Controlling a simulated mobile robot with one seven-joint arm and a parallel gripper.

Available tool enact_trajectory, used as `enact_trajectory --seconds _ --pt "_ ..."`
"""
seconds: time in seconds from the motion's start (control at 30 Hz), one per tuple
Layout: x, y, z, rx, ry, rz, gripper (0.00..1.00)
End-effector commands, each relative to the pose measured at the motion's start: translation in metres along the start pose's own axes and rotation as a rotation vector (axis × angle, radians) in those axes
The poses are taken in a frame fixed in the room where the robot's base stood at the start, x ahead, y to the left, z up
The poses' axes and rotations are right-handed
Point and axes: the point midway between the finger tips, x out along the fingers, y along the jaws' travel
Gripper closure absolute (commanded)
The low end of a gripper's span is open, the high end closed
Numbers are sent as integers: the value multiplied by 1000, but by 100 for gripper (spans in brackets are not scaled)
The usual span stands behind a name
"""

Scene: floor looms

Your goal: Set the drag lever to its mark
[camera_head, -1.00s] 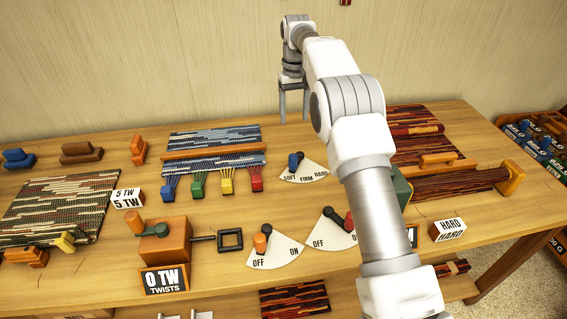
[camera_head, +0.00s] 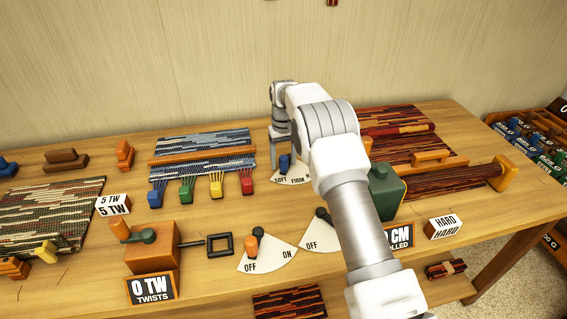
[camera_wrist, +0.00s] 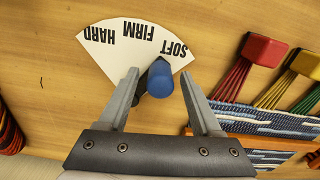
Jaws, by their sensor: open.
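The drag lever has a blue knob (camera_wrist: 160,80) on a dark arm, over a white fan-shaped plate (camera_wrist: 130,42) marked SOFT, FIRM and HARD. The lever points at the SOFT end. In the head view the blue knob (camera_head: 284,162) stands at the plate's left side. My gripper (camera_wrist: 158,78) is open, with one finger on each side of the knob. I cannot tell whether either finger touches it. In the head view my gripper (camera_head: 281,150) points down at the lever. A white sign (camera_head: 445,227) reading HARD stands at the right; my arm hides part of the dial.
A blue woven piece (camera_head: 200,143) with coloured clips, including a red clip (camera_wrist: 265,50), lies just left of the dial. Two OFF/ON dials, the left one with an orange knob (camera_head: 251,244), stand in front. A green block (camera_head: 387,190) is behind my forearm.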

Motion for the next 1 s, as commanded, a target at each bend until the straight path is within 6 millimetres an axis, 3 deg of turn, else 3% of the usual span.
enact_trajectory --seconds 0.37,0.73,1.0 --pt "8 0 0 0 0 0 34" --pt "7 0 0 0 0 0 97" --pt "7 0 0 0 0 0 100"
